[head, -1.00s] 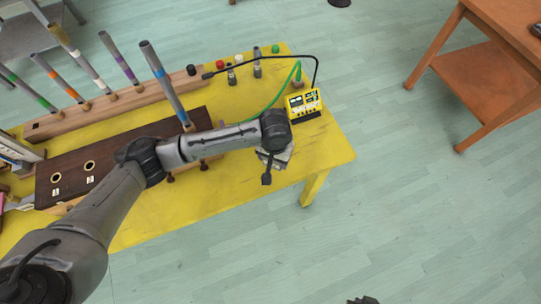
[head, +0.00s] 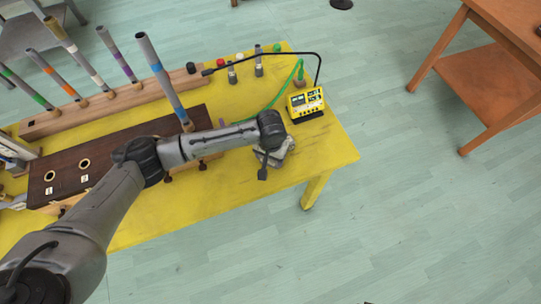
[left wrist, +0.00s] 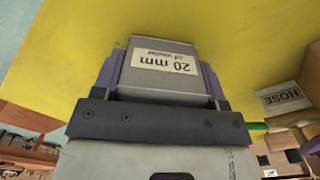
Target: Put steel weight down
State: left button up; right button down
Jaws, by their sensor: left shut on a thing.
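The steel weight (left wrist: 160,62) is a grey metal block with a pale label reading "20 mm", upside down in the left wrist view. My left gripper (left wrist: 163,78) is shut on it, with a purple finger on each side. In the head view my left gripper (head: 277,153) is over the right end of the yellow table (head: 320,155), near its front edge. My wrist partly hides the gripper and block there. I cannot tell whether the block touches the tabletop. My right gripper is not clearly in view.
A yellow meter (head: 305,103) with a green cable stands just behind the gripper. A dark wooden box (head: 110,160) and a rail with upright tubes (head: 160,75) lie to the left. The table's right corner is bare. An orange table (head: 480,80) stands apart at right.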

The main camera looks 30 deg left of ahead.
pick_arm(q)
jog(key=shift+w, duration=0.1)
jog(key=o, duration=1.3)
notch_tip(320, 180, up, 10)
jog(key=p, duration=0.3)
jog(key=shift+r, duration=0.25)
jog(key=shift+r+p, duration=0.35)
jog(key=shift+r, duration=0.5)
